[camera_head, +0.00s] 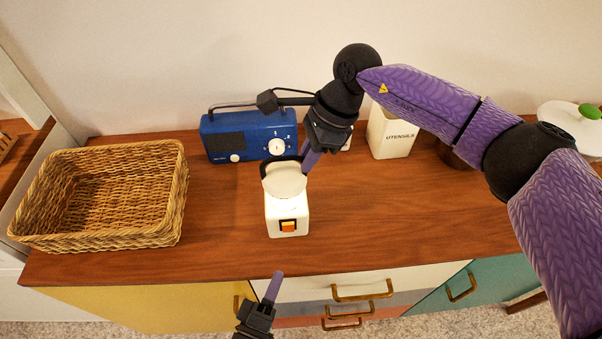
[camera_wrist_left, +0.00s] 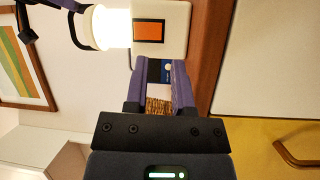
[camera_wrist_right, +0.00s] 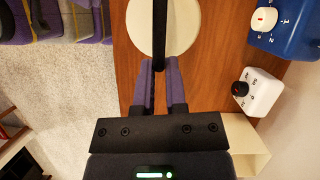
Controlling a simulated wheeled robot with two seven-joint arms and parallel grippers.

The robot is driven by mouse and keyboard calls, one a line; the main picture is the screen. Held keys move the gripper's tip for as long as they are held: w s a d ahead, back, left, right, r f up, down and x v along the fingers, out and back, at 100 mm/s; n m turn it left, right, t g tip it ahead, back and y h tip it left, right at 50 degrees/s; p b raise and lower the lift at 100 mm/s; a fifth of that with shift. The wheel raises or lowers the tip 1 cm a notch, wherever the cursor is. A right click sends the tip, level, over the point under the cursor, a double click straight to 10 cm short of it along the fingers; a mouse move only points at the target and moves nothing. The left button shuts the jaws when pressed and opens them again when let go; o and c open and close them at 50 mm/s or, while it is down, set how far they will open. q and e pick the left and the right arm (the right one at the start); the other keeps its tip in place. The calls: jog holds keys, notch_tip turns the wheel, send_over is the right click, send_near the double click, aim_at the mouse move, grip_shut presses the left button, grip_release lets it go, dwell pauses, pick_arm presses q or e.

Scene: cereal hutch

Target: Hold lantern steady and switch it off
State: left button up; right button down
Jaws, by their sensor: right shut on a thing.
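The lantern (camera_head: 287,213) stands upright on the wooden counter, with a white base, a pale round top and a black handle. Its middle glows bright white in the left wrist view (camera_wrist_left: 112,29). An orange switch (camera_head: 288,226) in a dark frame is on its front; it also shows in the left wrist view (camera_wrist_left: 149,32). My right gripper (camera_head: 306,164) is shut on the black handle above the top; the handle runs between its fingers (camera_wrist_right: 159,62). My left gripper (camera_head: 272,288) is open and empty, in front of the counter edge, below and apart from the switch.
A wicker basket (camera_head: 178,215) sits at the left of the counter (camera_head: 380,220). A blue radio (camera_head: 225,142) stands behind the lantern, with a white utensils box (camera_head: 391,138) to its right. A white small device with a black knob (camera_wrist_right: 258,92) is near the radio. Drawers with brass handles (camera_head: 362,290) are below.

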pick_arm(q)
jog(key=d+m+g+h, duration=0.1)
jog(key=d+m, duration=0.1)
jog(key=d+r+m+g+h, duration=0.1)
jog(key=d+m+g, duration=0.1)
jog(key=d+r+m+g+h, duration=0.1)
jog(key=m+h, duration=0.1)
jog(key=m, duration=0.1)
jog(key=shift+w+d+r, duration=0.2)
jog(key=shift+d, duration=0.2)
grip_shut()
notch_tip(320, 180, up, 3)
jog(key=d+m+g, duration=0.3)
jog(key=m+g, duration=0.2)
jog(key=m, duration=0.5)
jog(key=s+a+r+m+g+y, duration=0.1)
jog(key=a+r+m+g+y, duration=0.1)
jog(key=a+r+m+y, duration=0.4)
jog(key=a+m+y, duration=0.1)
jog(key=a+m, duration=0.3)
jog(key=m, duration=0.1)
jog(key=shift+s+r, duration=0.35)
jog(key=shift+s, duration=0.05)
